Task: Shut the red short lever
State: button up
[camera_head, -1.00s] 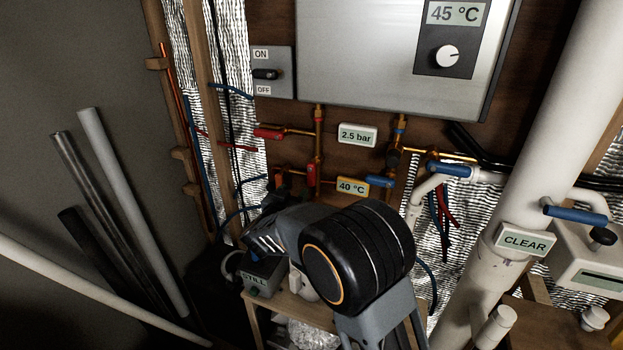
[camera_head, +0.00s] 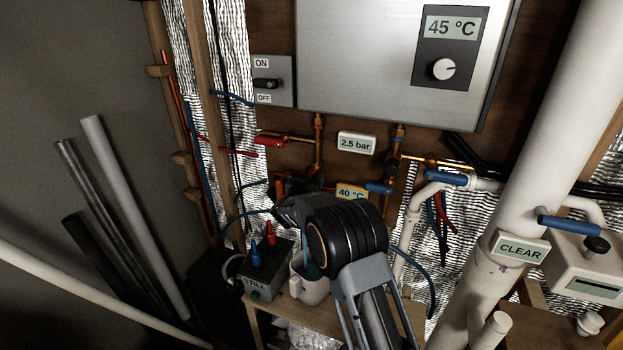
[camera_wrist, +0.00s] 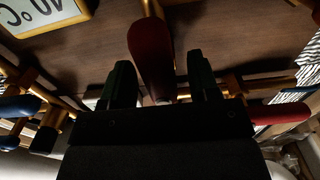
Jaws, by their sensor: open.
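A dark red lever (camera_wrist: 150,50) shows in the wrist view on a brass fitting, between the two fingers of my gripper (camera_wrist: 162,75). The gripper is open, with a finger on each side of the lever; I cannot tell whether either touches it. Another red handle (camera_wrist: 280,112) is at the right of the wrist view. In the head view a red handle (camera_head: 268,141) lies horizontally on the upper left brass pipe. My arm hides most of the lower valve there, left of the 40 °C display (camera_head: 351,191).
A heater (camera_head: 360,60) hangs above, with an ON/OFF switch (camera_head: 267,83) to its left. Blue levers (camera_head: 446,178) are at right, by a thick white pipe (camera_head: 545,140). A mug (camera_head: 309,288) and a grey box (camera_head: 262,275) stand on the shelf below my arm.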

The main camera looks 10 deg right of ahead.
jog(key=shift+w+d, duration=0.1)
jog(key=shift+w, duration=0.05)
grip_shut()
dwell(0.5)
